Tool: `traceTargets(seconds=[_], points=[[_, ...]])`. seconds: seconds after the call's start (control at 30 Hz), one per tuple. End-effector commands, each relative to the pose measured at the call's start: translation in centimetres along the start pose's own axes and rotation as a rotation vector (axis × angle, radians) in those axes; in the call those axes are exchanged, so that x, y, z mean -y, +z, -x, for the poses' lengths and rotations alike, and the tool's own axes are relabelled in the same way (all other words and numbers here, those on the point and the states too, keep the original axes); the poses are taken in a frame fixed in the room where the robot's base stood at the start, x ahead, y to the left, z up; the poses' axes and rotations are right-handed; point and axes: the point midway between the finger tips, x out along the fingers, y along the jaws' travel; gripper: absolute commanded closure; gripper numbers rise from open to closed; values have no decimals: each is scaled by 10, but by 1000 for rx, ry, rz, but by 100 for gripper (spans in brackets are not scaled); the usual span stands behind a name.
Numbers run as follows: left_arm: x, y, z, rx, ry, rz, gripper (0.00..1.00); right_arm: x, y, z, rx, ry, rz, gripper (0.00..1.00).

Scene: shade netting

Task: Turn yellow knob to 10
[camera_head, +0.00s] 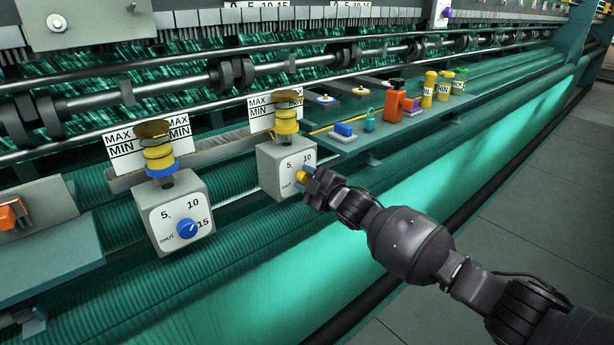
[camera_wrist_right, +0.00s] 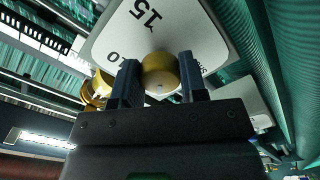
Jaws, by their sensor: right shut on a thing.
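The yellow knob (camera_head: 302,177) is on the front face of the right-hand grey dial box (camera_head: 268,172), whose marks SHUT, 5 and 10 show in the head view. My right gripper (camera_head: 313,184) is shut on the yellow knob and hides part of the dial. In the right wrist view the yellow knob (camera_wrist_right: 160,73) sits between the two fingers, with a 15 and a 10 on the white dial face (camera_wrist_right: 175,30) behind it. Where the knob points cannot be made out. My left gripper is not in view.
A second dial box (camera_head: 175,215) with a blue knob (camera_head: 187,229) stands to the left. Above each box is a yellow stacked piece with a MAX/MIN plate. A shelf (camera_head: 350,142) with an orange bottle (camera_head: 394,104) and yellow containers lies behind my right gripper.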

Motion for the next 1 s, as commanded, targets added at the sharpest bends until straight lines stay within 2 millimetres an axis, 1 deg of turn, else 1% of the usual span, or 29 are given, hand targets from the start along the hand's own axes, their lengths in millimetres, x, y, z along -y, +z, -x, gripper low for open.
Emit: traceTargets(seconds=[0.1, 0.43, 0.7, 1.0], points=[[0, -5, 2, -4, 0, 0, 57, -1, 0, 0, 1, 1, -112, 85], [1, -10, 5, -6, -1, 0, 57, 0, 1, 0, 2, 0, -424, 85], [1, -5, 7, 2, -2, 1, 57, 1, 1, 0, 2, 0, -681, 85], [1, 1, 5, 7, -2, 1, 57, 2, 1, 0, 2, 0, -966, 85]])
